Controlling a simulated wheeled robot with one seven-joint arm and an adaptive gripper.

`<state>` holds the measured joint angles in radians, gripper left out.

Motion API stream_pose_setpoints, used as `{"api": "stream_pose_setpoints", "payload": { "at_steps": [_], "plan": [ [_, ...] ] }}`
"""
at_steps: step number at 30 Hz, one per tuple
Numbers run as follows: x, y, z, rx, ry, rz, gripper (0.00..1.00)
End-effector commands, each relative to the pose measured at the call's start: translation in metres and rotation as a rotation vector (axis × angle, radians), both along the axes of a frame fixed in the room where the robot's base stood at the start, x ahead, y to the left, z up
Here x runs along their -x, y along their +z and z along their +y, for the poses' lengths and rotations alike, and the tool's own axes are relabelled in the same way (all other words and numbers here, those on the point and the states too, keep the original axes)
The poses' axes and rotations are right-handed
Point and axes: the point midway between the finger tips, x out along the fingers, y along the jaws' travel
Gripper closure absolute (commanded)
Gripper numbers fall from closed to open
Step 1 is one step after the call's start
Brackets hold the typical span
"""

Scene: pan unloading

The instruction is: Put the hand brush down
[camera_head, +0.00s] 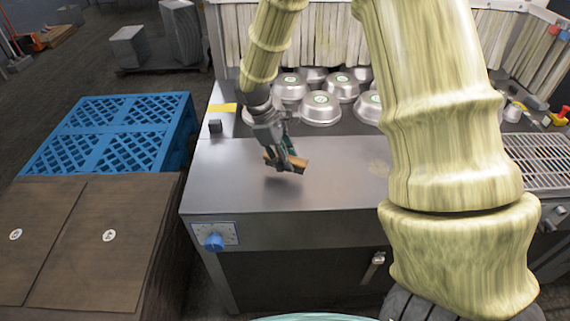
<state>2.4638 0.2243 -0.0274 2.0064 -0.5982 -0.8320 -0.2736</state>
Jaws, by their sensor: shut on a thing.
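My gripper (283,152) is in the camera_head view, over the front left part of the grey metal counter (230,175). It is shut on the hand brush (291,164), of which an orange-brown wooden part shows below the fingers. The fingers and wrist hide the rest of the brush. The brush looks close above the counter, with a dark shadow under it; I cannot tell whether it touches.
Several upturned metal pans (321,107) stand behind my gripper. A small dark block (215,126) and a yellow patch (223,107) lie at the counter's left. The counter's front left is bare.

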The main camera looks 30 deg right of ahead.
Motion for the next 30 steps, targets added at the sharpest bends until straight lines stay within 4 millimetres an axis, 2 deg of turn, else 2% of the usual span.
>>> {"api": "stream_pose_setpoints", "payload": {
  "at_steps": [5,15,30],
  "plan": [
    [-0.002,-0.004,-0.001,0.000,0.001,0.002,0.90],
    [-0.001,-0.033,-0.001,-0.001,0.001,0.001,0.90],
    [-0.001,-0.040,-0.001,0.000,0.001,0.000,0.90]
  ]
}}
